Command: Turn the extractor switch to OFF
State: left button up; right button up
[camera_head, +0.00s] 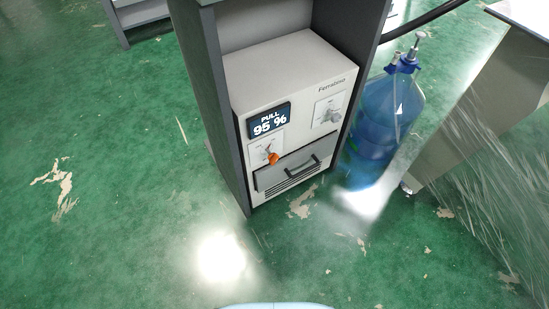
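The extractor (282,67) is a pale box on the lower shelf of a grey cabinet, marked "Femsimo" or similar. Its dark display (269,121) reads "PULL 95 %". Below the display is a rotary switch (269,153) with an orange-red tip pointing down and to the right; the labels around it are too small to read surely. A second metal knob or valve (329,114) sits on a white plate at the upper right of the front. Neither of my grippers is in view.
A drawer with a dark handle (302,167) and vent slots are low on the extractor. A blue water bottle (387,112) stands right of the cabinet (223,110), near a pale panel (480,110). Green floor (110,200) is open in front and left.

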aim_at(273, 157)
jog(key=k+j+u, duration=0.15)
jog(key=u, duration=0.3)
jog(key=k+j+u, duration=0.1)
jog(key=j+u, duration=0.15)
jog(key=u, duration=0.15)
